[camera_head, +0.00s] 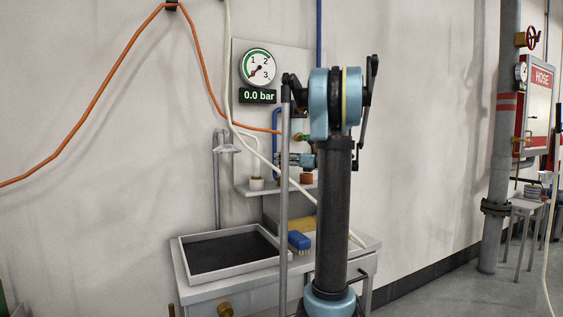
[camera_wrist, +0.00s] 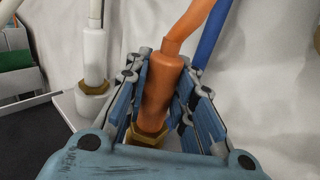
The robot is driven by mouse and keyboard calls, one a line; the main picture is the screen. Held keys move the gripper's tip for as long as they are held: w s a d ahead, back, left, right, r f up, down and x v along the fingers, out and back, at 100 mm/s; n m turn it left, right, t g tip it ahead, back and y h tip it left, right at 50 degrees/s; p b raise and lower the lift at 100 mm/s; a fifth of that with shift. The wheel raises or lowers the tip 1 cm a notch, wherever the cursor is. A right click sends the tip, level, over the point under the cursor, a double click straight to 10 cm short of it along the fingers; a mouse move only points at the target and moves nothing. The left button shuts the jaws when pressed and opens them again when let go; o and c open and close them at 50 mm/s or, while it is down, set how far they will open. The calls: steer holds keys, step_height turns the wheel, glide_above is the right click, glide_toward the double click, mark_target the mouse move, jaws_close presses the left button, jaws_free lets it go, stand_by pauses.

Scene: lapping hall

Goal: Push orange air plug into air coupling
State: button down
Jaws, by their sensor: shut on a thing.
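In the wrist view the orange air plug (camera_wrist: 158,90) stands between the fingers of my gripper (camera_wrist: 160,82), which are shut on its body. Its orange hose (camera_wrist: 190,22) leaves the top, and a brass hex part (camera_wrist: 147,136) shows at its lower end. What lies below the brass is hidden by my gripper body. In the head view my gripper (camera_head: 291,160) is in front of the wall panel, just above an orange cup (camera_head: 306,178) on the small shelf. A brass fitting (camera_head: 298,137), perhaps the air coupling, shows above it, partly covered by my arm.
A gauge (camera_head: 257,67) above a 0.0 bar display (camera_head: 258,96) hangs on the panel. A white plug (camera_wrist: 95,55) stands in a white holder (camera_wrist: 90,103) left of the orange plug. A dark-bottomed tray (camera_head: 186,270) and a blue brush (camera_head: 299,240) lie on the bench below.

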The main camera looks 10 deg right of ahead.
steer(key=shift+f, duration=0.65)
steer(key=c, duration=1.3)
jaws_free()
steer(key=v, duration=1.2)
steer(key=shift+f, duration=0.1)
